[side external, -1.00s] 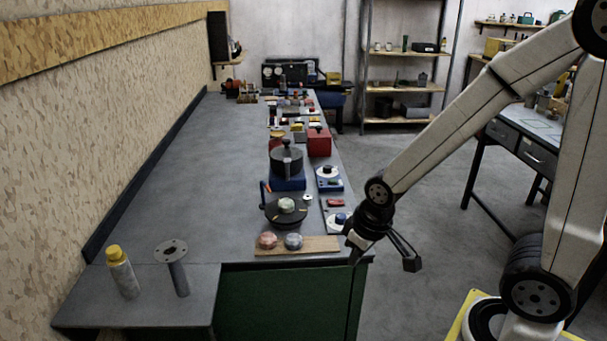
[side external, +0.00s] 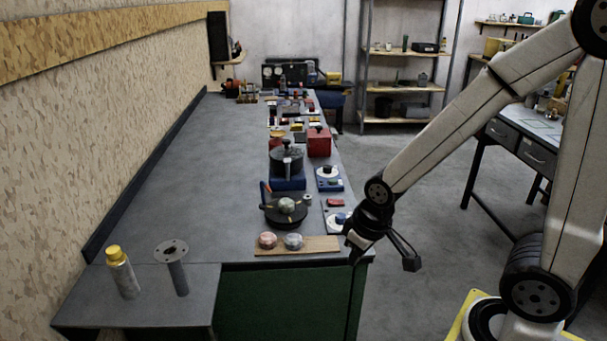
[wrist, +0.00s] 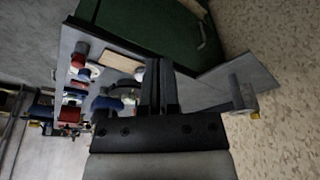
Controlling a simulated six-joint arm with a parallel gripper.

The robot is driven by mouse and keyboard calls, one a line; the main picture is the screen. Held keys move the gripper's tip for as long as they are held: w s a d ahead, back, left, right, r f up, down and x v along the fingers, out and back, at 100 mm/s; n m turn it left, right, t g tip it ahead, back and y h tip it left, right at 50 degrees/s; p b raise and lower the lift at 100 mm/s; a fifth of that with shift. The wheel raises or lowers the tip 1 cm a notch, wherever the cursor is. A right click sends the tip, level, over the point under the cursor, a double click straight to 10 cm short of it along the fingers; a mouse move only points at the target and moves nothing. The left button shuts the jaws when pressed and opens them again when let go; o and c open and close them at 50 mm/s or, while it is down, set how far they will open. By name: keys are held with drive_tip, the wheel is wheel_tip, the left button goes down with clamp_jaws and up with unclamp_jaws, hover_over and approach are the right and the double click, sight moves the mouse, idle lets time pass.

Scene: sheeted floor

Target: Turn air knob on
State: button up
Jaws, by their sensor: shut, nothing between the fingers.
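Several knobs stand near the front right of the bench, and I cannot tell which is the air knob. A wooden board (side external: 325,245) carries a pinkish-red knob (side external: 267,240) and a grey knob (side external: 293,241). Behind it is a black round fixture with a pale grey knob (side external: 287,205) on top. A white dial with a blue knob (side external: 339,219) sits to the right. My gripper (side external: 352,248) is at the bench's right edge, just right of the board, apart from the knobs. In the wrist view its fingers (wrist: 160,85) are together and empty, partly covering the bench fixtures.
A yellow-capped bottle (side external: 121,272) and a grey flanged post (side external: 175,268) stand at the near left. A red box (side external: 319,142) and other devices line the bench's right side farther back. The left of the bench top is clear. Shelves (side external: 405,88) stand behind.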

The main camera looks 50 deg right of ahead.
drive_tip(key=o, duration=0.7)
drive_tip(key=shift+w+d, duration=0.1)
drive_tip(key=shift+w, duration=0.1)
drive_tip(key=o, duration=0.3)
drive_tip(key=shift+w+d, duration=0.15)
drive_tip(key=shift+w, duration=0.25)
drive_tip(key=n+g, duration=0.3)
drive_tip(key=n, duration=0.9)
hover_over(341, 216)
wheel_tip(341, 216, down, 5)
drive_tip(key=shift+f, duration=0.1)
drive_tip(key=shift+f, duration=0.15)
drive_tip(key=shift+f, duration=3.75)
drive_tip(key=shift+m, duration=0.3)
clamp_jaws()
